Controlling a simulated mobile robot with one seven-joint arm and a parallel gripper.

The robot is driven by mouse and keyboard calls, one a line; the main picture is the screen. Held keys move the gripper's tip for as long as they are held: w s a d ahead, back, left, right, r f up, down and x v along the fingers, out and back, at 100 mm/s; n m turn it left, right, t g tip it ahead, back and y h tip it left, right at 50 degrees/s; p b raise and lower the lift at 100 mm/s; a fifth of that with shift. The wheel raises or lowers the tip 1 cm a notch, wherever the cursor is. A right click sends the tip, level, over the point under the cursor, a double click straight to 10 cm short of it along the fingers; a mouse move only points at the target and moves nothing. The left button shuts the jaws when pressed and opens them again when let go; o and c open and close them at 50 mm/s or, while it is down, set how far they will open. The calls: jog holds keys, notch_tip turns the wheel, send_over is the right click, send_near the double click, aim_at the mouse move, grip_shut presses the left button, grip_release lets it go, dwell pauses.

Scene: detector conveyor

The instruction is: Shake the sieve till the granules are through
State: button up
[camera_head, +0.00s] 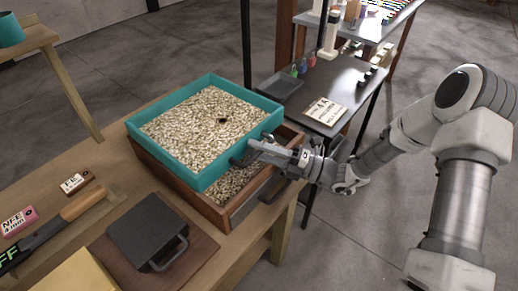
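The sieve, a teal square frame (232,157), is nearly full of pale granules (195,130) with one small dark spot among them. It sits over a brown wooden box (160,160), shifted toward the back left. Pale granules (228,186) also lie in the box, showing through the gap at the sieve's near right side. My gripper (250,152) is at the sieve's right wall and looks closed around its dark handle; the fingertips are small and partly hidden. The sieve's mesh is hidden under the granules.
A dark slab with a handle (148,228) lies on a brown board in front of the box. A wooden-handled tool (85,205) and label blocks (75,182) lie at left. A dark side table (345,90) with a sign (325,110) stands behind my arm.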

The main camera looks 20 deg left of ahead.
jog(key=shift+s+f, duration=0.1)
jog(key=shift+f, duration=0.1)
dwell(0.3)
jog(key=shift+s+d+f, duration=0.1)
jog(key=shift+d, duration=0.05)
jog(key=s+d+f+b, duration=0.1)
jog(key=d, duration=1)
jog(key=s+d+f+b, duration=0.1)
jog(key=d+f+b, duration=0.1)
jog(key=d, duration=0.9)
jog(key=s+r+n+h+p, duration=0.4)
jog(key=s+r+n+h, duration=0.2)
jog(key=n, duration=0.6)
jog(key=s+d+r+n+g+h+p, duration=0.1)
jog(key=s+r+n+h+p, duration=0.3)
jog(key=r+n+h, duration=0.6)
jog(key=shift+s+r+n, duration=1)
jog(key=shift+s+n, duration=0.2)
jog(key=shift+n, duration=0.5)
jog(key=shift+d, duration=0.1)
